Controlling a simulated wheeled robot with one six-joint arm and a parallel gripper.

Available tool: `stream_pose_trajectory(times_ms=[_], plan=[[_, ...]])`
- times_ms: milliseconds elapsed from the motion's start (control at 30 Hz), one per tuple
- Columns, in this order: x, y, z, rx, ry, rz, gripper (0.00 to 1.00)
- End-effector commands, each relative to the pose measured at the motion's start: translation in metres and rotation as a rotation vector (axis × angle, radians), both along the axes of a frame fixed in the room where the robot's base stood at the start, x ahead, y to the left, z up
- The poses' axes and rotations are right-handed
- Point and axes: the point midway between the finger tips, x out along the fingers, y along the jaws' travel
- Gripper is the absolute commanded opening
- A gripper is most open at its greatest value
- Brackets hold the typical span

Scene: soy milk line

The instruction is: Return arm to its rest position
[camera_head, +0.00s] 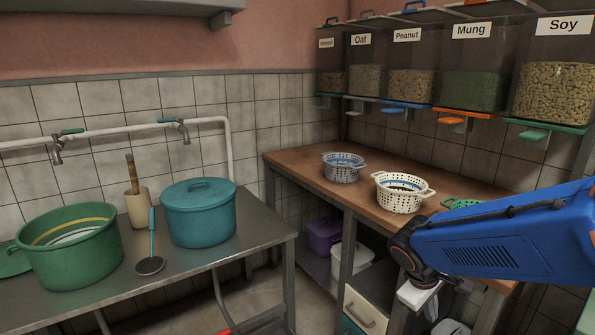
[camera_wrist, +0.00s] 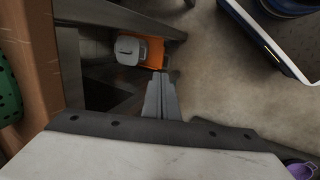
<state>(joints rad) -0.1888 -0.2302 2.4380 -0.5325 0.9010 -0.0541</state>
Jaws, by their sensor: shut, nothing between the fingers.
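My blue arm (camera_head: 510,240) reaches in from the right edge in the head view, in front of the wooden counter (camera_head: 300,157). Its dark joint and a white part below it sit beside the counter's front edge. In the wrist view my gripper (camera_wrist: 161,78) points away from the camera, with its grey fingers together and nothing between them. The floor and a lower shelf area lie beyond the fingertips. In the head view I cannot make out the fingers clearly.
A grey basket (camera_head: 343,170), a white basket (camera_head: 400,196) and a green basket, partly hidden by my arm, stand on the counter. Labelled dispensers hang above. A metal table (camera_head: 190,268) holds a blue pot (camera_head: 198,215) and a green tub (camera_head: 70,255). Open floor (camera_wrist: 235,100) lies right of my gripper.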

Motion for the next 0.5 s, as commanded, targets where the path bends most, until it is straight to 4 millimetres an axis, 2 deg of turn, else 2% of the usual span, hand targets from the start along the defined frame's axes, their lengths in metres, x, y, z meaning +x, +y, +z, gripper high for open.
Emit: stream_pose_trajectory(times_ms=[100,500], plan=[[-0.023,-0.002,0.016,0.068,-0.052,-0.079,0.00],[-0.095,0.009,0.054,0.312,-0.208,-0.311,0.00]])
